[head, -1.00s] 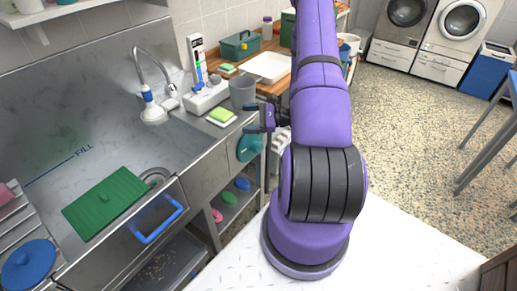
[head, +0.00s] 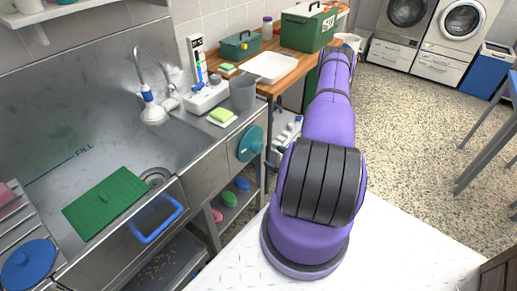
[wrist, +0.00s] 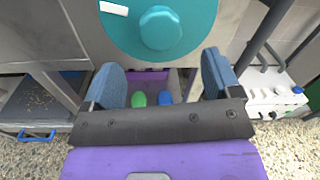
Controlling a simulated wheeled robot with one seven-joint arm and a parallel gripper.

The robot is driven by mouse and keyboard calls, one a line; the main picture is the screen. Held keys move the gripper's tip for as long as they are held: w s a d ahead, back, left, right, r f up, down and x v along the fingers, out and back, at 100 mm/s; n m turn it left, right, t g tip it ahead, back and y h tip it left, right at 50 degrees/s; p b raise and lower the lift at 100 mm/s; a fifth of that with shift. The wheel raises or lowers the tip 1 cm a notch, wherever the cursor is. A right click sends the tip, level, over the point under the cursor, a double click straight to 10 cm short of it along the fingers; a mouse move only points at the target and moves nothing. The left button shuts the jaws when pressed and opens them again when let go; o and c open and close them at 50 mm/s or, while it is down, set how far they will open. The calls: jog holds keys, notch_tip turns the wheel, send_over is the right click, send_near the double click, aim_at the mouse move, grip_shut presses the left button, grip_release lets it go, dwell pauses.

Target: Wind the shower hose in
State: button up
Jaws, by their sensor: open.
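The shower head (head: 152,112), white with a blue band, hangs at the sink's right end, with its grey hose (head: 150,58) arching above. A teal disc (head: 246,150) with a round hub is mounted on the sink's front panel; whether the hose joins it is hidden. In the wrist view the teal disc (wrist: 120,30) fills the top middle, its protruding knob (wrist: 161,28) facing me. My gripper (wrist: 163,78) is open and empty, its two blue-padded fingers apart just below the knob and not touching it.
A shelf (head: 228,205) with coloured items lies below the disc. A wooden counter (head: 285,82) with a white tray (head: 270,67) stands behind. Open floor (head: 410,130) lies right.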

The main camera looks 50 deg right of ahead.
aim_at(261, 149)
jog(key=w, duration=0.8)
jog(key=shift+w+a, duration=0.15)
jog(key=shift+w, duration=0.2)
jog(key=c, duration=1.3)
jog(key=shift+o, duration=0.2)
